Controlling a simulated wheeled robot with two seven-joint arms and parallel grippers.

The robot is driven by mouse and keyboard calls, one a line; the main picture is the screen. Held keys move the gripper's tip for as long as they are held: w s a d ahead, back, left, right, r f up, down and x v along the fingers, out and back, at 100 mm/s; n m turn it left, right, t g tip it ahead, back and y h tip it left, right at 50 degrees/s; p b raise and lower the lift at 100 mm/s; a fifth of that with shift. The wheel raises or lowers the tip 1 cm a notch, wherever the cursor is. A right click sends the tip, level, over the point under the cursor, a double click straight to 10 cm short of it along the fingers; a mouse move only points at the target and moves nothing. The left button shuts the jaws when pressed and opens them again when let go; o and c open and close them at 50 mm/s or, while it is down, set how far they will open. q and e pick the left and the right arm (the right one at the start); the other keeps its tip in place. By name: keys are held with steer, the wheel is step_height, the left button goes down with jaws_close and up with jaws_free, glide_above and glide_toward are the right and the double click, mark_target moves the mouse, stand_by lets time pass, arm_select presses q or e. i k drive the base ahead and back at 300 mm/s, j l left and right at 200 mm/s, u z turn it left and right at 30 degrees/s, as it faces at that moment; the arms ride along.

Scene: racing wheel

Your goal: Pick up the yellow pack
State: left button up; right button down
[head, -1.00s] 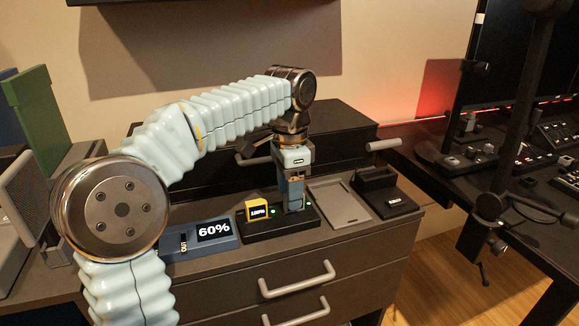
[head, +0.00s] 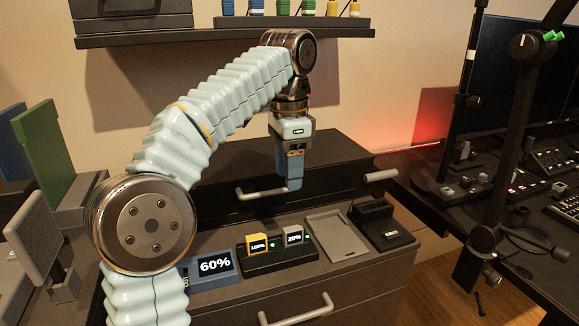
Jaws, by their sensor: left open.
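The yellow pack (head: 257,244) sits in the left slot of a black dock (head: 268,265) on the cabinet top. Its dark label reads about 100%, though the print is small. A grey pack (head: 294,239) with a 20% label sits in the slot to its right. My left gripper (head: 289,186) points down above the dock, above the grey pack and clear of both packs. It is open, with nothing seen in it; the gap between its fingers is hard to make out. My right gripper is not in view.
A blue display (head: 213,267) reading 60% stands left of the dock. A grey tray (head: 338,238) and a black holder (head: 377,222) lie to its right. A dark box with a handle (head: 247,187) stands behind. A shelf (head: 220,33) hangs above.

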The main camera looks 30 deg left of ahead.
mark_target(257, 244)
steer(key=k, duration=1)
